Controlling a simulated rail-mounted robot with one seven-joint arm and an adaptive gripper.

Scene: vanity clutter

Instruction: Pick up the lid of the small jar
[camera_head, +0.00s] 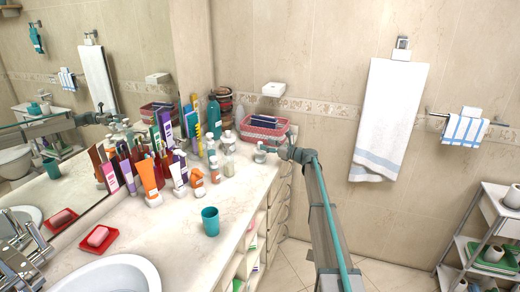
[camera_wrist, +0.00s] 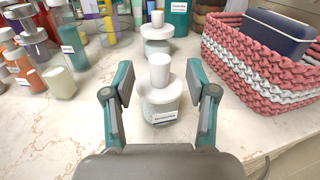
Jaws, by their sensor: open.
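A small jar (camera_wrist: 162,108) with a pale see-through body and a small label stands upright on the counter in the wrist view. Its lid (camera_wrist: 160,72) is white, with a broad rim and a tall round knob, and sits on the jar. My gripper (camera_wrist: 160,82) is open, with one teal and grey finger on each side of the jar; I see a gap on both sides. A similar jar with a white lid (camera_wrist: 157,30) stands just behind it. In the head view my gripper (camera_head: 284,152) is at the counter's right end, beside a small pale jar (camera_head: 260,156).
A pink and white woven basket (camera_wrist: 255,62) holding a dark blue box (camera_wrist: 280,30) stands close on the right. Several bottles and tubes crowd the left, including a teal bottle (camera_wrist: 60,82). A teal cup (camera_head: 210,221) stands nearer the sink (camera_head: 120,275). Bare marble lies left of my gripper.

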